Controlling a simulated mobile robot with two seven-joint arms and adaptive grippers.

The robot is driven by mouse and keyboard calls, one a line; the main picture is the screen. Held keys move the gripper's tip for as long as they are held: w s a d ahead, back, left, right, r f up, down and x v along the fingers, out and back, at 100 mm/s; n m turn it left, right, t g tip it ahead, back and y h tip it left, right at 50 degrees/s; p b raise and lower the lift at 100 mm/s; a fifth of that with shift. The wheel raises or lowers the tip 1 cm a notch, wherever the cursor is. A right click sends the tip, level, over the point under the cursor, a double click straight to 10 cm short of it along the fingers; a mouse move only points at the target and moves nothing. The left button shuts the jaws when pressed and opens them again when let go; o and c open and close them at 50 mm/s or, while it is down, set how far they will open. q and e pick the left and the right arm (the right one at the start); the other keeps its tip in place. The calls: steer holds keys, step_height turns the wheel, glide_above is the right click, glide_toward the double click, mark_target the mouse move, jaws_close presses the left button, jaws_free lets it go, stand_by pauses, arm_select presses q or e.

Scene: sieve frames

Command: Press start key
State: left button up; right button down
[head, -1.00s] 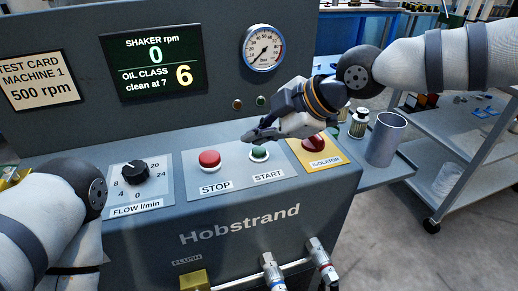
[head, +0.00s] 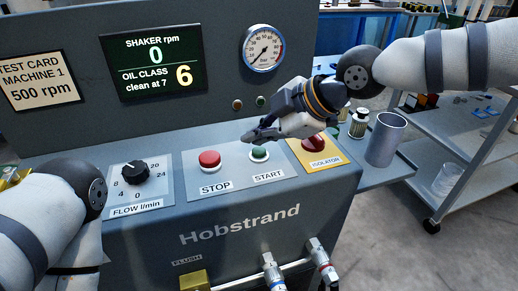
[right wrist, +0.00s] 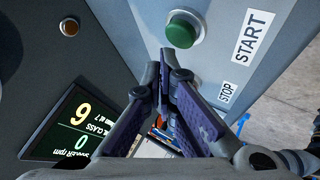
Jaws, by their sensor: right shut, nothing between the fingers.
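The green start key (head: 259,152) sits in a pale ring on the sloping panel, above the START label. It also shows large in the right wrist view (right wrist: 183,29). My right gripper (head: 250,137) is shut and empty, its tips just above and slightly left of the key in the head view. In the right wrist view the closed fingertips (right wrist: 165,56) lie close beside the key's edge; I cannot tell whether they touch it.
The red stop button (head: 209,159) is left of the start key. The red isolator knob (head: 314,142) on its yellow plate is to the right, under my right arm. The flow dial (head: 135,172) is further left. The display (head: 153,67) reads shaker 0 rpm, oil class 6.

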mark_target(258, 153)
steer(key=shift+f, duration=0.45)
steer(key=shift+f, duration=0.55)
stand_by(0.8)
arm_select(q)
steer(key=shift+w+r, duration=0.25)
arm_select(e)
steer(key=shift+r, duration=0.95)
steer(key=shift+r+p, duration=0.8)
steer(key=shift+r, duration=1.8)
arm_select(q)
steer(key=shift+w+r+t, duration=0.3)
steer(key=shift+w+r, duration=0.35)
arm_select(e)
steer(key=shift+f, duration=0.1)
